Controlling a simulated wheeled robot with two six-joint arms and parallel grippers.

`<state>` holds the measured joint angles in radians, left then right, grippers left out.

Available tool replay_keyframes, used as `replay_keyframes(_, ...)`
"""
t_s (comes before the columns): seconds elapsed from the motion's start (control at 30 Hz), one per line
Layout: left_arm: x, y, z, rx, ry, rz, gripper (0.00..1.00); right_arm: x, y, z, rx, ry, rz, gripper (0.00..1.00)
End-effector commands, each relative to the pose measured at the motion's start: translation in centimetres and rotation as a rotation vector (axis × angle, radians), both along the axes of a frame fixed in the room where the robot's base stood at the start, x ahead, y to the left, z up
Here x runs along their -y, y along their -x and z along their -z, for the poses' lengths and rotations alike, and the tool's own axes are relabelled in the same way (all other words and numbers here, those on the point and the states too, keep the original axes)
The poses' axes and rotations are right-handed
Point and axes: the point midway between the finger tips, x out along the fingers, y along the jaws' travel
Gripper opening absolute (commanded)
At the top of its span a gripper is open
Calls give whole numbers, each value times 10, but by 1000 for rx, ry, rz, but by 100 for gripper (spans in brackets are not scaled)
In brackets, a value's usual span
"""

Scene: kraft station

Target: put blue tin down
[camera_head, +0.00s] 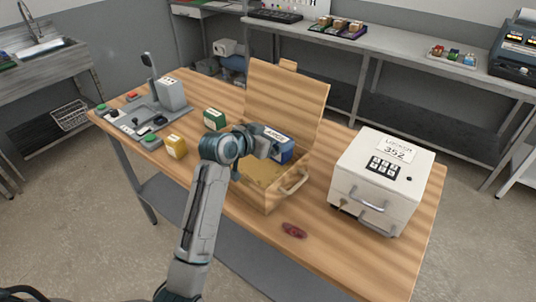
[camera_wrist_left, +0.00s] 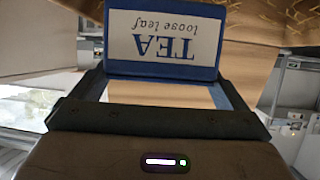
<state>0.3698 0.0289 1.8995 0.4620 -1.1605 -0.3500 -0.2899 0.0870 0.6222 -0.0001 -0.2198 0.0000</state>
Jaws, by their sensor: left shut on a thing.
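A blue tin (camera_head: 283,150) with a white label is held by my left gripper (camera_head: 268,147), above the open wooden box (camera_head: 262,193). In the left wrist view the blue tin (camera_wrist_left: 163,68) fills the top middle, its label reading "TEA loose leaf" upside down, between the fingers of my left gripper (camera_wrist_left: 160,88). The box's lid (camera_head: 285,98) stands up behind the tin. My left arm hides part of the box's left side. I cannot tell how high the tin is above the box floor. My right gripper is not in view.
A green tin (camera_head: 214,119) and a yellow tin (camera_head: 175,146) stand on the table left of the box. A white locker box (camera_head: 380,180) stands to the right. A dark red oval item (camera_head: 294,230) lies near the front edge. A grey device (camera_head: 150,108) occupies the left end.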

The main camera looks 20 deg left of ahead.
Motion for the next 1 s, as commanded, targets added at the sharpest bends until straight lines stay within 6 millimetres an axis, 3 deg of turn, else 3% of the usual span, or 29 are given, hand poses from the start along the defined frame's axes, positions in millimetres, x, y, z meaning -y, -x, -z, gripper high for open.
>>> replay_keyframes(0.27,0,0,32,0,1,0,66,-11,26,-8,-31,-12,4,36)
replay_keyframes(0.5,0,0,62,0,0,-1,66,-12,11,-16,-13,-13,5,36)
replay_keyframes(0.87,0,0,66,2,0,-2,66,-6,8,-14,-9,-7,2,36)
replay_keyframes(0.9,0,0,67,1,0,-1,99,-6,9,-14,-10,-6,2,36)
replay_keyframes(1.0,0,0,66,1,0,-1,100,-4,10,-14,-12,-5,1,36)
